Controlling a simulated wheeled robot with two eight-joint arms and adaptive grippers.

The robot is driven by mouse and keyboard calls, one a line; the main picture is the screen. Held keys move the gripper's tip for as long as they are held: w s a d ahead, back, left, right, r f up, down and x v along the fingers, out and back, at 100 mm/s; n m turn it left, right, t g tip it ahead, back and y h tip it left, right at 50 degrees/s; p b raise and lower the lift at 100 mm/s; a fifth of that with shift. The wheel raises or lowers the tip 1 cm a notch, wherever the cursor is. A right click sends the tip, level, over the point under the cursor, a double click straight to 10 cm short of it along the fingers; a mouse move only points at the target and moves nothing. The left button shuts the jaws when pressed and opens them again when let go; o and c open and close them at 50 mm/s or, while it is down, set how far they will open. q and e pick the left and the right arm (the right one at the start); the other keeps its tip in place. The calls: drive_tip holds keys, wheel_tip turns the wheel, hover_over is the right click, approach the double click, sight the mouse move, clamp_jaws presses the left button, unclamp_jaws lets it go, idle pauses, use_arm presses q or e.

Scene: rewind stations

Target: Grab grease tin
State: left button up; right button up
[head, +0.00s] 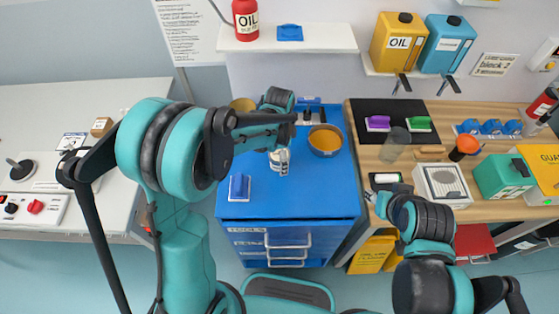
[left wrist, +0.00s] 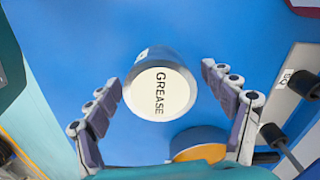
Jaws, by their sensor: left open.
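The grease tin (left wrist: 160,92) is a round metal tin with a cream lid reading GREASE. In the left wrist view it lies between the two spread fingers of my left gripper (left wrist: 161,79), with gaps on both sides. In the head view the tin (head: 280,161) stands on the blue tool cabinet top, just below my left wrist and partly covered by it. My left gripper is open and empty. My right arm is at the lower right, beside the wooden bench; whether its gripper is open or shut does not show.
An orange-filled bowl (head: 325,140) stands right of the tin on the blue cabinet (head: 330,190). A blue block (head: 239,187) lies at its front left. The wooden bench (head: 440,150) to the right is crowded. Open cabinet top lies in front of the tin.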

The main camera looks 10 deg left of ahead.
use_arm(q)
drive_tip(key=c, duration=1.4)
